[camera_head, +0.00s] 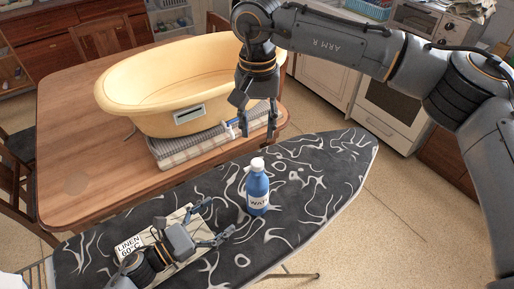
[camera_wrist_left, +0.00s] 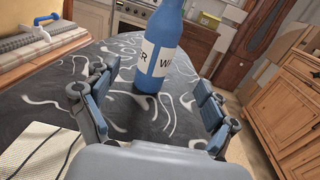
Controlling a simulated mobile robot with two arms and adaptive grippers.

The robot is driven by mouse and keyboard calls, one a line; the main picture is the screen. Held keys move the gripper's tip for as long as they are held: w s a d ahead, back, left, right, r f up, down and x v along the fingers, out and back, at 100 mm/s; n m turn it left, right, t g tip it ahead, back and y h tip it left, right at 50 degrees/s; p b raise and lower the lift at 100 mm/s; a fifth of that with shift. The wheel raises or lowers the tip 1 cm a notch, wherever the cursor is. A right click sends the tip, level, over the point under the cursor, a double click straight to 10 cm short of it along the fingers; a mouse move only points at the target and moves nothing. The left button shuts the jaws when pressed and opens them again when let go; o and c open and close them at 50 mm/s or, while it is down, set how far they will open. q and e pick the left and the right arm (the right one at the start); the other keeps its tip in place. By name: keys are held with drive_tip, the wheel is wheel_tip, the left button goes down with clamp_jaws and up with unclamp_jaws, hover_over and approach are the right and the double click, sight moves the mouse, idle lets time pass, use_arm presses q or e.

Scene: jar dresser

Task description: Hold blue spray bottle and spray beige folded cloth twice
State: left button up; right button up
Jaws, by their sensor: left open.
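The blue spray bottle (camera_head: 258,193), with a white top and a white label, stands upright on the dark patterned ironing board. It also shows in the left wrist view (camera_wrist_left: 158,48), ahead of and between the fingers, with its top cut off. My left gripper (camera_head: 214,222) is open and empty, low over the board, left of the bottle and apart from it. A beige folded cloth (camera_head: 190,212) lies under my left gripper and wrist, partly hidden; its striped edge shows in the left wrist view (camera_wrist_left: 35,150). My right gripper (camera_head: 258,134) hangs open above the table edge, behind the bottle.
The ironing board (camera_head: 325,165) is clear right of the bottle. Behind, a yellow tub (camera_head: 150,85) and checked folded cloths (camera_head: 190,150) sit on the wooden table (camera_head: 75,150). A blue-and-white item (camera_head: 230,129) lies by the tub.

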sight(248, 195)
use_arm(q)
drive_tip(key=x, duration=1.3)
drive_tip(key=shift+w+d, duration=0.15)
drive_tip(key=c, duration=1.5)
drive_tip(key=shift+o, duration=0.2)
use_arm(e)
clamp_jaws()
